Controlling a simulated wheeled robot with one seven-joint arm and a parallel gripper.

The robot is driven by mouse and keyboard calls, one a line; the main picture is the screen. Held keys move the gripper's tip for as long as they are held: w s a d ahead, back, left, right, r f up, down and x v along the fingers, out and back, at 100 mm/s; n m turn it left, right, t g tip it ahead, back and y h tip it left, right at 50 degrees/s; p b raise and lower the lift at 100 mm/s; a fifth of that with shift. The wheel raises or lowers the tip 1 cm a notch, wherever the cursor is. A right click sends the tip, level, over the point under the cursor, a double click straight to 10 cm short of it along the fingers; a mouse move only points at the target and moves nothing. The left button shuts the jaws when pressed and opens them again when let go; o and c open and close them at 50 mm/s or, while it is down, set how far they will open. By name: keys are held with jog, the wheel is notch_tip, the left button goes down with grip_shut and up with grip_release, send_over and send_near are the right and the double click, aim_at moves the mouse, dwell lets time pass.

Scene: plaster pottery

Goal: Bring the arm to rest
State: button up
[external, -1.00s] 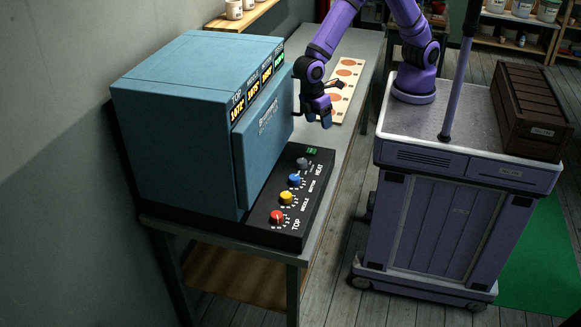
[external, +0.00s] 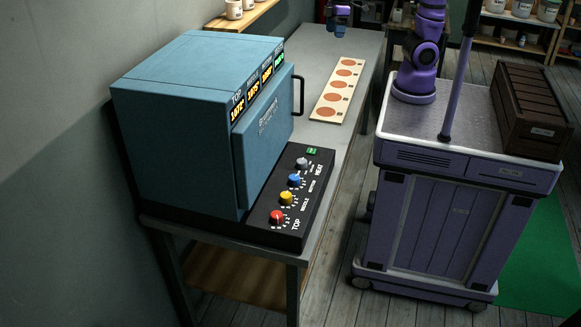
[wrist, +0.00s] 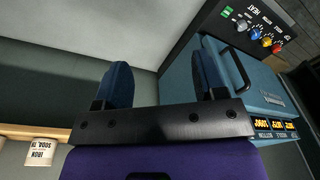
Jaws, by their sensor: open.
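My purple arm (external: 418,60) rises from the cart top at the right. Its upper part is cut off by the top edge of the external view. My gripper (external: 338,27) shows only in part at the top, high above the far end of the bench. In the wrist view my gripper (wrist: 162,78) has its two blue fingers well apart, with nothing between them. The gripper is apart from the blue kiln (external: 185,125), whose door is shut. The kiln also shows tilted at the right of the wrist view (wrist: 260,85).
The kiln's black control panel (external: 262,220) has several coloured knobs. A pale board (external: 331,103) with several orange-brown discs lies on the bench (external: 345,60). A brown slatted crate (external: 530,110) stands on the cart (external: 440,140). A wall shelf (external: 240,20) holds pots.

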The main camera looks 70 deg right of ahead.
jog(key=s+d+r+m+t, duration=0.2)
jog(key=s+d, duration=0.4)
jog(key=d, duration=0.3)
jog(key=s+d+r+m+t+h, duration=0.1)
jog(key=s+d+r+m, duration=0.3)
jog(key=d, duration=0.5)
jog(key=shift+s+d+m+t, duration=0.15)
jog(key=shift+s+m+t, duration=0.5)
jog(key=shift+s, duration=0.3)
jog(key=shift+w, duration=0.1)
dwell(1.4)
